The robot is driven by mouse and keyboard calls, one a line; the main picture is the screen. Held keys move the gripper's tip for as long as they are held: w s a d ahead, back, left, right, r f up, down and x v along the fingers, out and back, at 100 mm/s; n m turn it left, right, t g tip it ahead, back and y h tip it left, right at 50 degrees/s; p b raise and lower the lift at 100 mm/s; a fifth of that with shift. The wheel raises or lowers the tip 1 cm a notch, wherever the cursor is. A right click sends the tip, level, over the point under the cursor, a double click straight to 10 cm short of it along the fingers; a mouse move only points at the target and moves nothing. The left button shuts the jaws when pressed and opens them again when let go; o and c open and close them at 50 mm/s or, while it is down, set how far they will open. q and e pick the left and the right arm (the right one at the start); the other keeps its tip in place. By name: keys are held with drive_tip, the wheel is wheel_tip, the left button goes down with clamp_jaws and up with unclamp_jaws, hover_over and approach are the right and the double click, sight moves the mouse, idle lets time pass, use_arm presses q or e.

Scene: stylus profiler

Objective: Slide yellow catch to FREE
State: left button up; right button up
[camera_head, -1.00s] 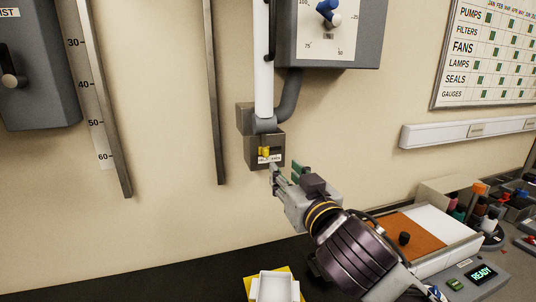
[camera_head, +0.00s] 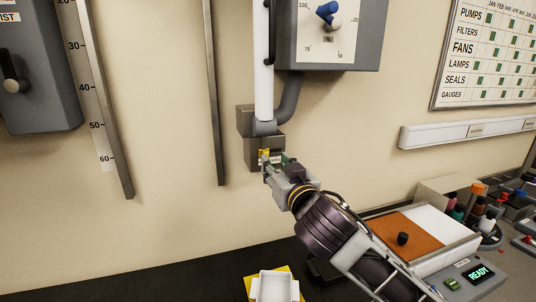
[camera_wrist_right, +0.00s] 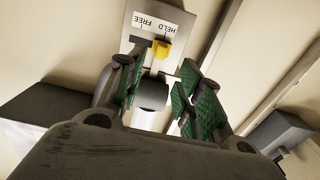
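The yellow catch (camera_head: 264,153) sits on the front of a small grey box (camera_head: 279,143) on the wall, under the white pipe. In the right wrist view, the catch (camera_wrist_right: 162,48) is beside a HELD/FREE label (camera_wrist_right: 157,24) that appears upside down, and it lies nearer the HELD word. My right gripper (camera_head: 276,161) is just in front of the box's lower part and partly covers it. In the wrist view, its green-padded fingers (camera_wrist_right: 160,83) are apart, with the catch beyond their tips. I see no contact with the catch. My left gripper is not in view.
A grey gauge cabinet (camera_head: 345,50) with a blue knob hangs above right of the box. A vertical metal rail (camera_head: 214,110) runs on the wall to the left. A white tray (camera_head: 274,287) stands on the bench below. Bottles and an instrument fill the right.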

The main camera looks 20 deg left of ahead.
sight(267, 154)
drive_tip(key=shift+p+x, duration=0.85)
drive_tip(key=shift+x, duration=2.7)
drive_tip(key=shift+c, duration=0.2)
clamp_jaws()
